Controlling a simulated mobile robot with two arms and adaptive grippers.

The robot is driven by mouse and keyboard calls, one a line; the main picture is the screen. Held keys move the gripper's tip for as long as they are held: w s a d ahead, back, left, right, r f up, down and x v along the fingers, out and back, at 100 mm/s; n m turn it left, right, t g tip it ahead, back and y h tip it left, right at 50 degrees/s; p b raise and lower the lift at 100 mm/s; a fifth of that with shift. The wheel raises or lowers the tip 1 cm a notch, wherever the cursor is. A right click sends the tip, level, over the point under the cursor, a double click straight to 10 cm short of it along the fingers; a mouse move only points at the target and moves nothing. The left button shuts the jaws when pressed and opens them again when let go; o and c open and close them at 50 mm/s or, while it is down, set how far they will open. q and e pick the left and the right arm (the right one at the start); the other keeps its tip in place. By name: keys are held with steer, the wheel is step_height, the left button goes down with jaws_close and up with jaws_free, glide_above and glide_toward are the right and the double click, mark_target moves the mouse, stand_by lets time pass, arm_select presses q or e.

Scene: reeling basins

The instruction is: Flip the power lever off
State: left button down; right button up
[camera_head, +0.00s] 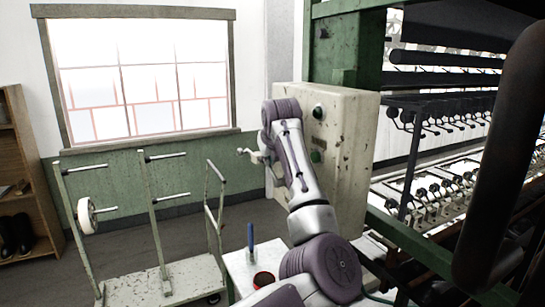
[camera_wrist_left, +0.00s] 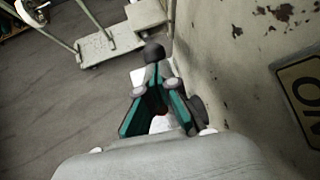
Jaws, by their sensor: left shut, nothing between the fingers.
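A worn cream control box (camera_head: 349,135) is mounted on the green machine frame; its wall also fills the right of the left wrist view (camera_wrist_left: 235,75). My left arm reaches up in front of it and covers part of its face. My left gripper (camera_head: 244,151) shows only partly, left of the wrist and beside the box. In the left wrist view the gripper (camera_wrist_left: 154,62) is shut and empty, its teal-sided fingers meeting close to the box wall. A dark round part (camera_wrist_left: 197,108) shows behind the fingers. I cannot make out the power lever for certain. My right gripper is out of view.
A black knob (camera_head: 317,112) and a green button (camera_head: 316,157) are on the box. A metal cart (camera_head: 130,285) with upright posts stands left. A small white stand (camera_head: 238,265) holds a blue-handled tool (camera_head: 251,236) and red cup (camera_head: 263,279). The reeling machine (camera_head: 440,125) fills the right.

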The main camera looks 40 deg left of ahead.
arm_select(q)
steer(key=shift+w+a+f, duration=0.1)
steer(key=shift+a+f, duration=0.1)
steer(key=shift+f, duration=0.2)
steer(key=shift+w+a+f+h, duration=0.1)
steer(key=shift+a+h, duration=0.15)
steer(key=shift+h, duration=0.05)
steer(key=shift+w+a+f+g+h+b, duration=0.1)
steer(key=shift+a+f+g+h+b, duration=0.05)
steer(key=shift+f+g+h+b, duration=0.2)
steer(key=shift+w+a+f+b, duration=0.1)
steer(key=shift+a+f+b, duration=0.15)
steer(key=shift+f+b, duration=0.1)
steer(key=shift+a+f+b, duration=0.1)
steer(key=shift+f+b, duration=0.15)
steer(key=shift+b, duration=0.15)
steer(key=shift+f, duration=0.15)
